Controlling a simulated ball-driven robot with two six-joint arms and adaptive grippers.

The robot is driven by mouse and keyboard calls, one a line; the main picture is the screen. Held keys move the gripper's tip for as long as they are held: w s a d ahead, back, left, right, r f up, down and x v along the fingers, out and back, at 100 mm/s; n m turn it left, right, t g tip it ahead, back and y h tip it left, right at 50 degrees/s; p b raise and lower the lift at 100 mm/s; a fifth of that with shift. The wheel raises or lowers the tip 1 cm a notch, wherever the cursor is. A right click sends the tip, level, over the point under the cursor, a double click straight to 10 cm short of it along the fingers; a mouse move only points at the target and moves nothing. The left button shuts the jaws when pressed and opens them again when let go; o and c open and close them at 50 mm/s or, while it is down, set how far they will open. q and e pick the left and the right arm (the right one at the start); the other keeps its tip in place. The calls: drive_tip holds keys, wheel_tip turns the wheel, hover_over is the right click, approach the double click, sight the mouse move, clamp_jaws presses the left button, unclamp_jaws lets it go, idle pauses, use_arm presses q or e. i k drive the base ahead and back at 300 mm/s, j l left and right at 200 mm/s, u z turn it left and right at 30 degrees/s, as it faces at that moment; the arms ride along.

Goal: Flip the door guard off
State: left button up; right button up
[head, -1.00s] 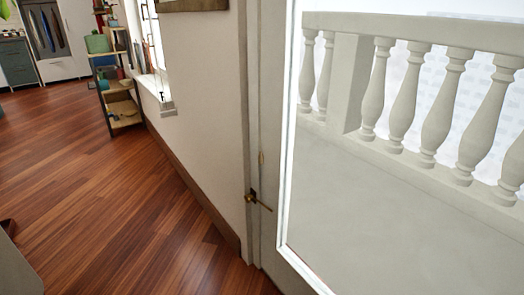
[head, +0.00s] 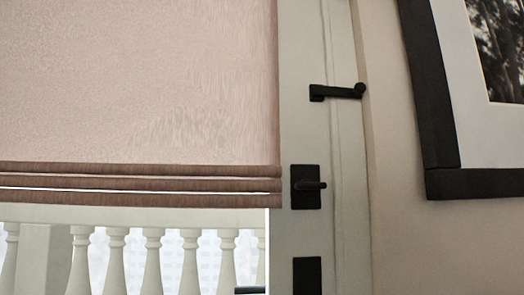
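The door guard (head: 337,92) is a black bar high on the right side of the white door (head: 296,120). It lies nearly level across the seam between the door and its frame (head: 346,160). Its left end has a short downturned piece on the door side, and its right end has a round knob at the frame's outer edge. Neither of my grippers is in view.
A pink blind (head: 130,90) with brown folds covers the upper door glass. A white balustrade (head: 115,255) shows through the glass below. A second black plate (head: 307,275) is low on the door. A black picture frame (head: 435,130) hangs on the right wall.

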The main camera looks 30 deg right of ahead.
sight(359, 87)
drive_tip(key=z, duration=1.25)
